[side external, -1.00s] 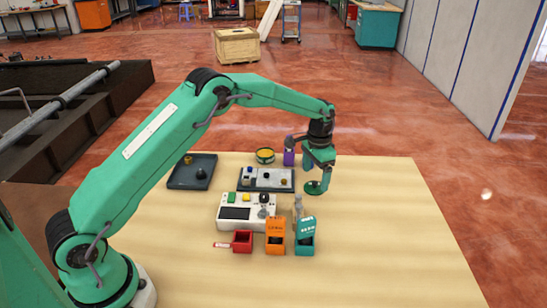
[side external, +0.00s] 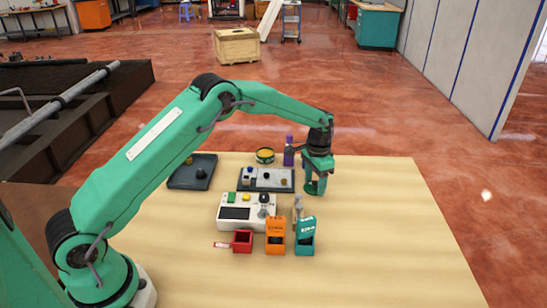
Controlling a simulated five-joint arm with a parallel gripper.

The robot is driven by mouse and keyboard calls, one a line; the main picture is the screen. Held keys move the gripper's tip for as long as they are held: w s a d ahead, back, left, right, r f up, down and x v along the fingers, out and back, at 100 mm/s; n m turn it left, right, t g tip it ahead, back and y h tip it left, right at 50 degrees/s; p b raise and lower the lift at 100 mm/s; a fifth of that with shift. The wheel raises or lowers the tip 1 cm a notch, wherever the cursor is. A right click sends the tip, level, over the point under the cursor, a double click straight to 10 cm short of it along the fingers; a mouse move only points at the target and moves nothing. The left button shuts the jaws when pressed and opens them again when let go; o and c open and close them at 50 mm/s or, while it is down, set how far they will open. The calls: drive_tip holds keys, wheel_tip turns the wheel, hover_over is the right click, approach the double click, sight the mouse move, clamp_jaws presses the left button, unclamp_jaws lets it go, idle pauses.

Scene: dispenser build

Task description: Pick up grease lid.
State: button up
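A dark green round lid (side external: 314,188), which looks like the grease lid, lies on the wooden table to the right of the other items. My gripper (side external: 316,183) is down at the lid, pointing downward, and its green fingers overlap the lid in this view. Part of the lid is hidden behind the fingers. I cannot tell whether the fingers touch or grip it. An open round green tin (side external: 265,155) with yellow-orange contents stands at the back of the table.
A purple bottle (side external: 289,153) stands close left of my gripper. A grey tray with small parts (side external: 262,186), a dark tray (side external: 202,178) and a white control box (side external: 235,223) lie left. The right side is clear.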

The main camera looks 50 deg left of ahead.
sight(316, 183)
drive_tip(key=shift+c, duration=1)
drive_tip(key=shift+r, duration=0.1)
drive_tip(key=shift+r, duration=0.55)
drive_tip(key=r, duration=0.3)
drive_tip(key=shift+d+r, duration=0.1)
drive_tip(key=shift+d, duration=0.1)
drive_tip(key=s+d+r, duration=0.6)
drive_tip(key=d, duration=0.3)
drive_tip(key=shift+s+d+r, duration=0.15)
drive_tip(key=shift+d+r, duration=0.1)
